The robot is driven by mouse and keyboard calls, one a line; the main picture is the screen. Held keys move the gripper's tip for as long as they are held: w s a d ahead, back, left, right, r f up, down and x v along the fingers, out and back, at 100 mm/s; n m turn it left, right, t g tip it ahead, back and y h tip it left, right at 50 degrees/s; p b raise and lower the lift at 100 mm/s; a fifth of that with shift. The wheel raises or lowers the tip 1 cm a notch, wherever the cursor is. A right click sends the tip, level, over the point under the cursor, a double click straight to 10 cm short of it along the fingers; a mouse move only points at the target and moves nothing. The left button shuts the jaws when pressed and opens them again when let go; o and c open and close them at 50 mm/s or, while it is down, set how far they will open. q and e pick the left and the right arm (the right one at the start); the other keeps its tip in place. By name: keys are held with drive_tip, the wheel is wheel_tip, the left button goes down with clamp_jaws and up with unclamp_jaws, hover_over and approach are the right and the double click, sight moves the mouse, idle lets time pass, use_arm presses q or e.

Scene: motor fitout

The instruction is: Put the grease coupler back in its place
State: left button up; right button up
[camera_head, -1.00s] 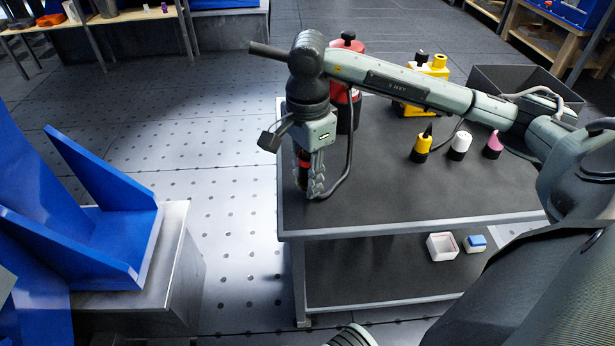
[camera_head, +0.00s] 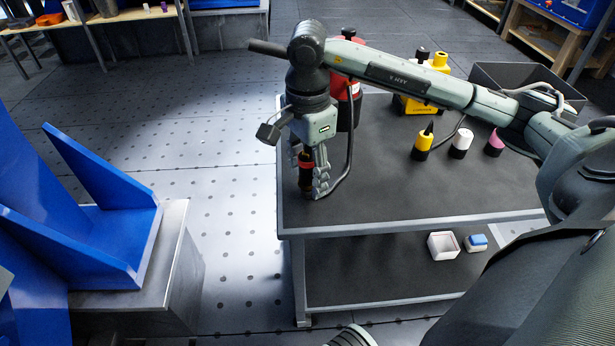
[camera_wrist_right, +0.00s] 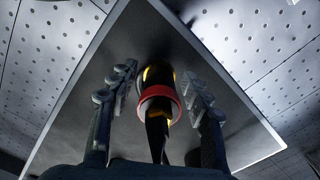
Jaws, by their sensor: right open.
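The coupler, a dark cylinder with a red band and yellow parts (camera_wrist_right: 160,100), is upright at the table's near-left corner in the head view (camera_head: 306,178). My right gripper (camera_head: 308,172) points down over it. In the right wrist view the fingers (camera_wrist_right: 160,88) are open on both sides of the coupler, with a gap at each side. Its lower end seems to rest on the dark tabletop (camera_head: 400,205), but the contact is hard to see. My left gripper is not in view.
Behind my right arm stand a red canister (camera_head: 357,88) with a dark hose and a yellow unit (camera_head: 412,105). Yellow (camera_head: 421,146), white (camera_head: 460,143) and pink (camera_head: 494,143) bottles stand to the right, before a dark bin (camera_head: 500,76). A blue bracket (camera_head: 100,240) is at left.

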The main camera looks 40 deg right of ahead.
wheel_tip(320, 180, up, 11)
drive_tip(key=shift+f, duration=0.15)
idle(0.7)
